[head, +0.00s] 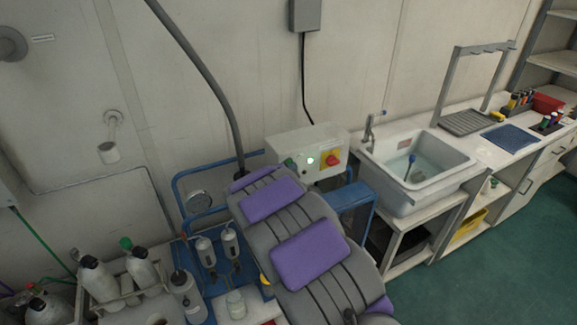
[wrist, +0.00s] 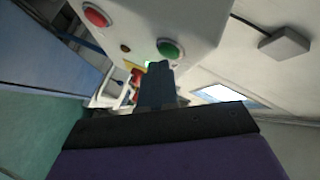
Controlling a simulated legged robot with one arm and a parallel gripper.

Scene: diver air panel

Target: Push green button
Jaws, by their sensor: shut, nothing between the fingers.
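The white control box (head: 285,146) is on the wall in the head view. Its face carries a glowing green light (head: 310,161) and a red knob on a yellow plate (head: 331,159). In the wrist view the box (wrist: 205,22) is close, with a round green button (wrist: 170,49) and a red button (wrist: 97,15). My gripper (wrist: 158,67) is shut and empty. Its tips show just below the green button in the wrist view; I cannot tell whether they touch it.
A sink (head: 418,165) and counter stand right of the box. A blue stool-like frame (head: 350,195) is below it. Blue tubing (head: 190,175) and a gauge (head: 198,202) are to the left. Gas bottles (head: 97,278) stand at lower left. Green floor (head: 500,240) is open at right.

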